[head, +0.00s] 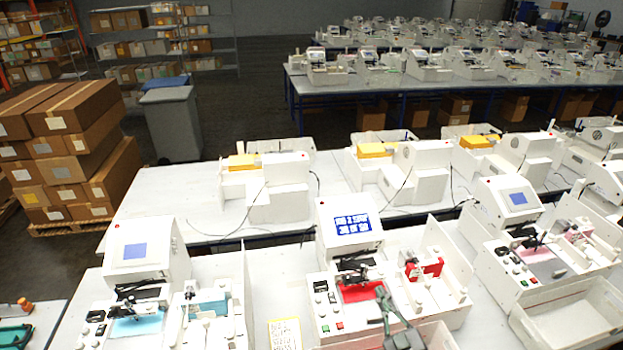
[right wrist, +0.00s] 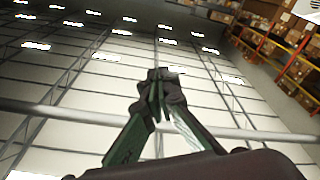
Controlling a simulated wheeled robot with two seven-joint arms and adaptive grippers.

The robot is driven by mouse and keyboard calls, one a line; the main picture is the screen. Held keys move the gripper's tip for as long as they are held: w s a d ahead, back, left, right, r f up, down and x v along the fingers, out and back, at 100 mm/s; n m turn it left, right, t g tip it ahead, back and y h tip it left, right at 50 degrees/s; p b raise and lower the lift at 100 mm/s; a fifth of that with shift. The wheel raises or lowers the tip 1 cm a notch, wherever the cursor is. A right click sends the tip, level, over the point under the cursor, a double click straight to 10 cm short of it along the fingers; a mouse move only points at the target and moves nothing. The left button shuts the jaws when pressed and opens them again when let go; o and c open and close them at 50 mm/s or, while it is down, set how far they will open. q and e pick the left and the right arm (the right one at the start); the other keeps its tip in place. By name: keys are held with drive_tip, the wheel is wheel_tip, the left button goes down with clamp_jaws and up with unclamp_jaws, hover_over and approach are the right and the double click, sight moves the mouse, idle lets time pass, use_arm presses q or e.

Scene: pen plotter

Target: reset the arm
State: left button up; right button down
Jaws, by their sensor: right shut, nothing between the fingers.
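A white pen plotter station (head: 350,250) stands on the near table, with a lit blue screen (head: 351,223), a black arm mechanism (head: 354,272) and a red plate (head: 362,291). A second red piece (head: 424,269) sits in its right section. My right gripper (head: 382,294) is over the front of this station, by the right edge of the red plate; I cannot tell whether it touches. In the right wrist view its fingers (right wrist: 160,76) meet, shut and empty, against the ceiling. My left gripper is not in view.
Similar stations with blue (head: 140,325) and pink (head: 540,262) plates stand left and right. White bins stand at the front right. Cardboard boxes (head: 75,150) and a grey bin (head: 173,125) are on the floor behind left.

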drive_tip(key=s+d+f+m+g+h, duration=0.1)
drive_tip(key=s+d+f+m+h, duration=0.1)
drive_tip(key=d+m+h, duration=0.3)
drive_tip(key=s+d+f+m+g+h, duration=0.1)
drive_tip(key=d+f+m+h, duration=0.1)
drive_tip(key=d, duration=0.5)
drive_tip(key=s+d+f+m+g+h, duration=0.3)
drive_tip(key=s+d+f+g, duration=0.4)
drive_tip(key=s+f, duration=0.4)
drive_tip(key=s+a+f+n+g+y, duration=0.1)
drive_tip(key=s+a+f+g+y, duration=0.15)
drive_tip(key=s+f, duration=0.5)
drive_tip(key=s+a+f+n+g+y, duration=0.15)
drive_tip(key=s+f+g, duration=0.25)
drive_tip(key=s, duration=0.6)
wheel_tip(320, 180, down, 42)
drive_tip(key=g+b, duration=0.1)
drive_tip(key=b, duration=1.2)
drive_tip(key=s+f+b, duration=0.3)
drive_tip(key=s+f, duration=0.4)
drive_tip(key=f, duration=0.3)
drive_tip(key=s+f+g+b, duration=0.1)
drive_tip(key=s+f+b, duration=0.3)
drive_tip(key=f, duration=0.5)
drive_tip(key=s+f+b, duration=0.4)
drive_tip(key=s+f, duration=0.5)
drive_tip(key=f, duration=0.1)
drive_tip(key=shift+s+a+f+y, duration=0.3)
drive_tip(key=shift+s+f+y, duration=0.05)
drive_tip(key=shift+y, duration=0.05)
